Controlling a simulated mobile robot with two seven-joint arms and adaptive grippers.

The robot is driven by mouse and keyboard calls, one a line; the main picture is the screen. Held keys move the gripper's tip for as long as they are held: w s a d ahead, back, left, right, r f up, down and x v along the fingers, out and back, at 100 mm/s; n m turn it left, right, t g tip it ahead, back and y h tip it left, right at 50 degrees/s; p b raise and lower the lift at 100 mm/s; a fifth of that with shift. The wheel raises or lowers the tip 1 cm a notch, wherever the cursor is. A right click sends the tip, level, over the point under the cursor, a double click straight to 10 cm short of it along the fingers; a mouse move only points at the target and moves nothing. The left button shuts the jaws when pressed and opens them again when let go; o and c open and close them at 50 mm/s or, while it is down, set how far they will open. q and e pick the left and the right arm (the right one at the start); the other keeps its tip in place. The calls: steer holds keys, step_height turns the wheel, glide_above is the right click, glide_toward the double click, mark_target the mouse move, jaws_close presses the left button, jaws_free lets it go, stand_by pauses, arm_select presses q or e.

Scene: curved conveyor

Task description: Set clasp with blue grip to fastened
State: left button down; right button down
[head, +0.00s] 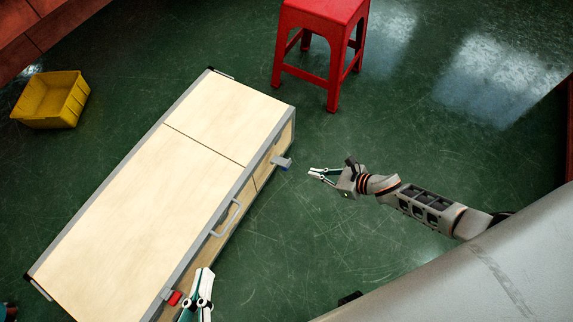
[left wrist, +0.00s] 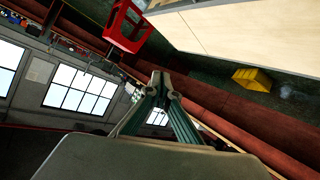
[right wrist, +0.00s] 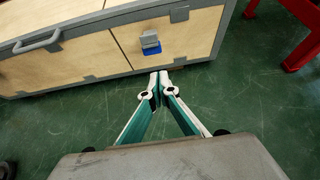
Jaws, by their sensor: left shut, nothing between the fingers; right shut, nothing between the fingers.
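The clasp with the blue grip (head: 283,163) is on the front side of a light wooden cabinet (head: 150,190), near its far right end. In the head view its grey lever sticks out from the cabinet edge. The clasp also shows in the right wrist view (right wrist: 151,46), with its blue grip at the lower side. My right gripper (head: 314,173) is shut and empty, a short gap to the right of the clasp. In the right wrist view its fingertips (right wrist: 160,76) are just below the clasp. My left gripper (head: 206,273) is shut and empty near the cabinet's near end.
A red clasp (head: 174,298) sits on the cabinet's near end, beside my left gripper. A grey handle (head: 227,218) lies between the two clasps. A red stool (head: 318,45) stands behind, and a yellow bin (head: 52,100) lies left. Green floor is clear around my right gripper.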

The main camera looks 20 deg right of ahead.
mark_target(281, 162)
arm_select(q)
steer(key=shift+w+r, duration=0.1)
steer(key=shift+w, duration=0.1)
arm_select(e)
steer(key=shift+s+a+f, duration=0.1)
steer(key=shift+s+f, duration=0.8)
steer(key=shift+f, duration=0.3)
arm_select(q)
steer(key=shift+b, duration=0.3)
arm_select(e)
steer(key=shift+f, duration=0.1)
